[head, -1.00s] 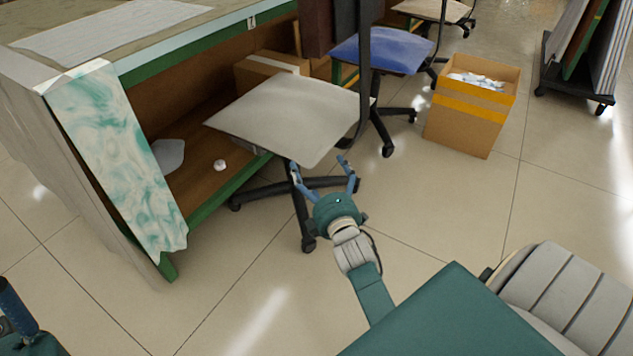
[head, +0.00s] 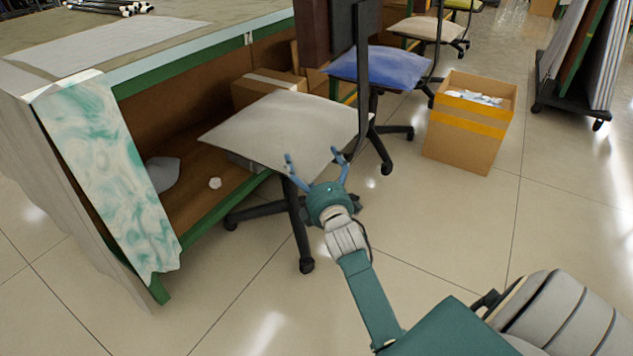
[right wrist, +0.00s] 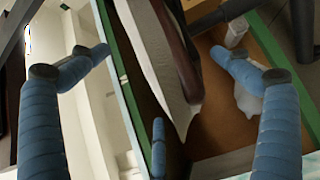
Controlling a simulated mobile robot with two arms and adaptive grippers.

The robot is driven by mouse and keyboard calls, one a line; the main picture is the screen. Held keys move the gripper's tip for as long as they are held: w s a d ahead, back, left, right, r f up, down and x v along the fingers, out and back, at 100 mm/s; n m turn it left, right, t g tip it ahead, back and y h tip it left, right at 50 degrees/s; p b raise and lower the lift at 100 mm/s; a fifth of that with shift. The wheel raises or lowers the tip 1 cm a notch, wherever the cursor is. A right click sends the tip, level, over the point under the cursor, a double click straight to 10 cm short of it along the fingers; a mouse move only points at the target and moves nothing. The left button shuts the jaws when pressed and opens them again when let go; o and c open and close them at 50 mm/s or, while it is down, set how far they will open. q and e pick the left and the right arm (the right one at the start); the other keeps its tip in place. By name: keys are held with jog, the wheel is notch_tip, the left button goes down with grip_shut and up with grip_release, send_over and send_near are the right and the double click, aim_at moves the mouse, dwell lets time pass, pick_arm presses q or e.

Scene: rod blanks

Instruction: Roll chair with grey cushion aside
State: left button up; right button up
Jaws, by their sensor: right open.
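The chair with the grey cushion (head: 275,128) stands partly in front of the green-edged workbench, on a dark base with casters. Its dark backrest post (head: 363,80) rises on the right side of the seat. My right gripper (head: 314,163) is open at the near right edge of the cushion, its blue fingers spread and overlapping that edge in the head view. I cannot tell whether they touch it. In the right wrist view the open fingers (right wrist: 160,58) also show, with nothing clearly gripped between them. My left gripper is out of view.
The workbench (head: 190,240) is on the left, with a marbled sheet (head: 105,170) hanging at its end. A chair with a blue cushion (head: 385,65) stands behind. A cardboard box (head: 465,145) and a wheeled rack (head: 575,75) are to the right. Floor between box and gripper is clear.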

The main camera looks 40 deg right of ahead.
jog(key=shift+b+x, duration=0.7)
jog(key=shift+x, duration=1.5)
jog(key=c, duration=1.7)
